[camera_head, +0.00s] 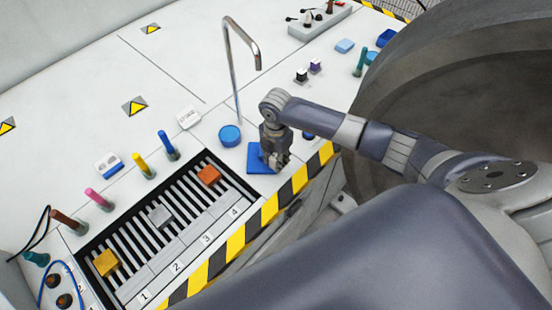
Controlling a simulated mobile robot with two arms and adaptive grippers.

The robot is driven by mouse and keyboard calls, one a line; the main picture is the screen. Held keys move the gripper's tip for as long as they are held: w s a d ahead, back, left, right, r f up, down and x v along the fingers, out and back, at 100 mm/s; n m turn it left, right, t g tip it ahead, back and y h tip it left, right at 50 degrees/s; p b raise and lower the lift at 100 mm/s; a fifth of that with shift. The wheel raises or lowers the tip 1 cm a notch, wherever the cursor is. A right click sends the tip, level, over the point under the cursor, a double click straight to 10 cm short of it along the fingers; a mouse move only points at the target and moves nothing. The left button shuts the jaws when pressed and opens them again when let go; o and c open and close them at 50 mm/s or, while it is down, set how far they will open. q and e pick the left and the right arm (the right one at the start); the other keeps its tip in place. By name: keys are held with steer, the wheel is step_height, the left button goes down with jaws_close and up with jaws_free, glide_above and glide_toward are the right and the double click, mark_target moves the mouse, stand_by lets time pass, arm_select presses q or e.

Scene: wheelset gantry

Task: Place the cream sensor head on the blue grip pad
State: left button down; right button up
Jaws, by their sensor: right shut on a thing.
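The blue grip pad (257,159) appears to be the flat blue square just right of the slotted rack, partly covered by my gripper. My right gripper (276,163) points down over the right part of this pad. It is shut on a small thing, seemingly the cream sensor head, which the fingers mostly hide. I cannot tell whether that thing touches the pad. No other clear cream sensor head shows on the table. My left gripper is not in view.
The slotted rack (190,228) holds orange, grey and yellow blocks. A round blue piece (230,135) and a bent metal pipe (236,90) stand behind the gripper. A striped edge (268,210) runs in front. A large dark wheel (440,105) fills the right.

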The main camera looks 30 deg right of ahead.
mark_target(276, 158)
steer(key=o, duration=0.8)
steer(key=shift+f, duration=0.15)
steer(key=shift+o, duration=0.2)
step_height(276, 158, up, 12)
steer(key=p, duration=1.1)
steer(key=shift+r, duration=0.2)
